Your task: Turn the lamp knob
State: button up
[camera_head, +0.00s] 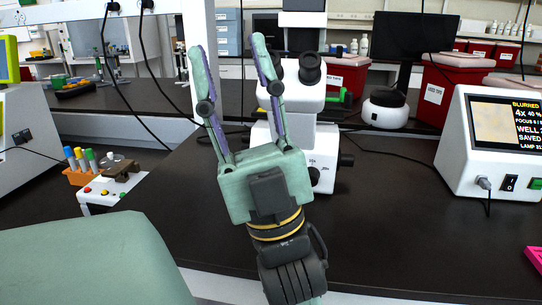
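A white microscope (303,98) with black eyepieces stands on the dark bench behind my gripper, which hides part of its left side and base. A small dark round knob (314,176) shows on the lower base, just right of my gripper's palm. Another black knob (346,160) sticks out at the microscope's right side. I cannot tell for sure which one is the lamp knob. My gripper (228,47) points up and away, with its two green fingers spread wide and nothing between them. It appears in front of the microscope, not visibly touching a knob.
A white monitor unit (462,160) at the right shows "BLURRED" and a cut-off lamp reading. A small control box (106,190) with coloured buttons and capped tubes (80,160) stand at left. Red bins (440,88) stand behind. The bench (395,235) right of my gripper is mostly clear.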

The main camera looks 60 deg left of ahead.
aim_at(246, 137)
jog(key=k+j+u, duration=0.15)
jog(key=k+j, duration=0.15)
jog(key=k+j+u, duration=0.1)
jog(key=k+j, duration=0.15)
jog(key=j, duration=0.2)
jog(key=k+j+u, duration=0.15)
jog(key=j, duration=0.25)
jog(key=k+j+u, duration=0.15)
jog(key=k+j, duration=0.2)
jog(key=j+u, duration=0.2)
jog(key=j, duration=0.7)
jog(key=i, duration=0.65)
